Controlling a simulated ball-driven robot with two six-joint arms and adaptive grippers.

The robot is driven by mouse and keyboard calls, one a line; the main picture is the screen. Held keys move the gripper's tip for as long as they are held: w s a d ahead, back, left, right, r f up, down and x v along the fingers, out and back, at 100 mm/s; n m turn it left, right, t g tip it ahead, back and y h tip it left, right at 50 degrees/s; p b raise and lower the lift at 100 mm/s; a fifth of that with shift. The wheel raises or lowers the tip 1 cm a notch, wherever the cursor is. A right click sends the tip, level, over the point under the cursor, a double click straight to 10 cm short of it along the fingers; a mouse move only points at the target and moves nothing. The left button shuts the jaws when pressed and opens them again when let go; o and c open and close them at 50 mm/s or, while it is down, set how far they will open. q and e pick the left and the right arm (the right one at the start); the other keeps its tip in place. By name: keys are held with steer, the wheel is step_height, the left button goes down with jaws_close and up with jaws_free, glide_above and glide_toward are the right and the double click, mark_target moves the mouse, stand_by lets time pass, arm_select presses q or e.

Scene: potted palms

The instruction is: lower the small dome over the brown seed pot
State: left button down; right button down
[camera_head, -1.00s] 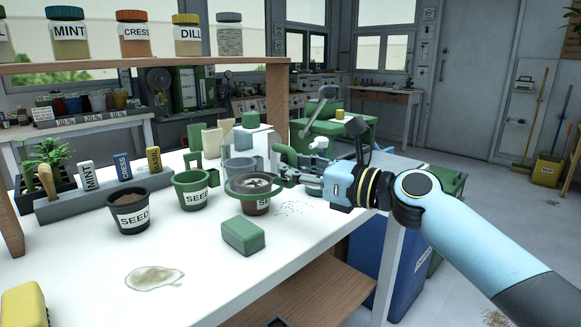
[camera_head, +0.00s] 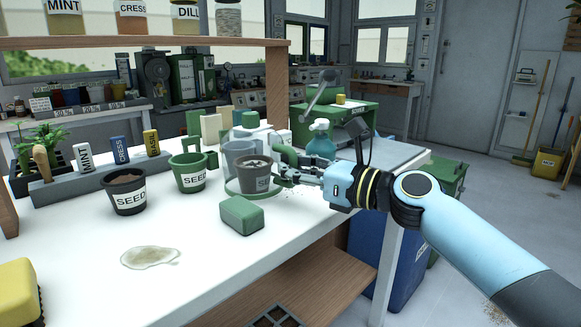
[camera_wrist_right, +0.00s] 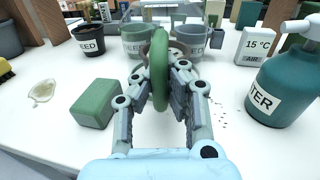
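The small dome is clear and hard to make out; its green rim (camera_head: 231,191) circles the lower part of the brown seed pot (camera_head: 258,178). The pot stands upright on the white bench, its label partly readable. My right gripper (camera_head: 284,170) is at the right side of the dome. Its fingers are shut on the dome's upright green handle (camera_wrist_right: 159,70), which shows edge-on in the right wrist view. I cannot tell whether the rim touches the bench. My left gripper is not in view.
A green seed pot (camera_head: 190,176) and a black seed pot (camera_head: 125,192) stand to the left. A green block (camera_head: 241,215) lies in front. A teal spray bottle (camera_head: 321,143) stands behind my right gripper.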

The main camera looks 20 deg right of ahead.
steer(key=shift+f+b, duration=0.45)
steer(key=shift+f, duration=0.3)
steer(key=c, duration=1.4)
jaws_free()
steer(key=v, duration=1.2)
